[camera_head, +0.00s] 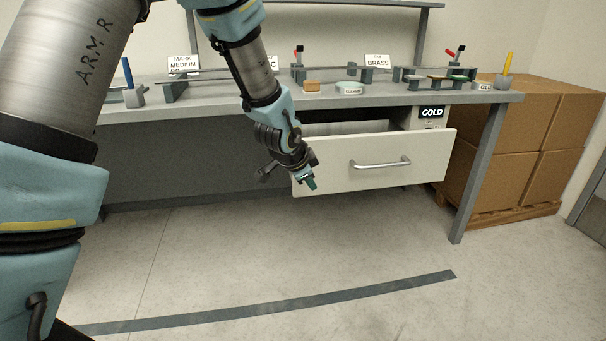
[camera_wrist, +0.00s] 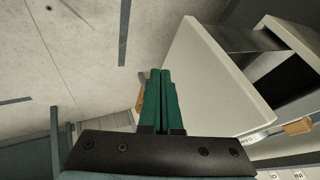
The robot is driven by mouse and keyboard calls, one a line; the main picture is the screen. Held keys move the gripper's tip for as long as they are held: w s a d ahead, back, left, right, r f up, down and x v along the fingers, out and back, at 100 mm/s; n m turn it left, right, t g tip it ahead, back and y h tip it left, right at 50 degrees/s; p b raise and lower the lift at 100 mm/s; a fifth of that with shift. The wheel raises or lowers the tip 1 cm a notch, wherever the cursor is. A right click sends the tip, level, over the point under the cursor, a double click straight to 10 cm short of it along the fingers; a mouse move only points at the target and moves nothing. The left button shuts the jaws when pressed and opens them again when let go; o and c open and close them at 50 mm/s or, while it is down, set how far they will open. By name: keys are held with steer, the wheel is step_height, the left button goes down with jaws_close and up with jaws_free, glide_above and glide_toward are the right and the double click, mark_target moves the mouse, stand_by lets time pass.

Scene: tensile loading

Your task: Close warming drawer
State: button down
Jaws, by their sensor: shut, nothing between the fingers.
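The warming drawer (camera_head: 372,163) hangs under the workbench and stands pulled out, with its inside partly showing behind the white front panel. Its bar handle (camera_head: 380,163) is on the front. A "COLD" sign (camera_head: 432,112) sits on the housing above it. My gripper (camera_head: 311,184) is at the left end of the drawer front, fingers pointing down. In the wrist view the green fingertips (camera_wrist: 161,88) are together and empty, beside the white drawer panel (camera_wrist: 213,72). I cannot tell whether they touch the panel.
The workbench (camera_head: 221,107) carries trays, signs, a cleaner dish (camera_head: 350,88) and pen holders. A bench leg (camera_head: 477,175) stands right of the drawer. Cardboard boxes (camera_head: 562,125) on a pallet stand at the right. The floor in front is clear apart from a flat dark strip (camera_head: 290,303).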

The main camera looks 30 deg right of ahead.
steer(key=w, duration=0.1)
steer(key=w+d, duration=0.2)
steer(key=w, duration=0.1)
steer(key=shift+f+p, duration=0.4)
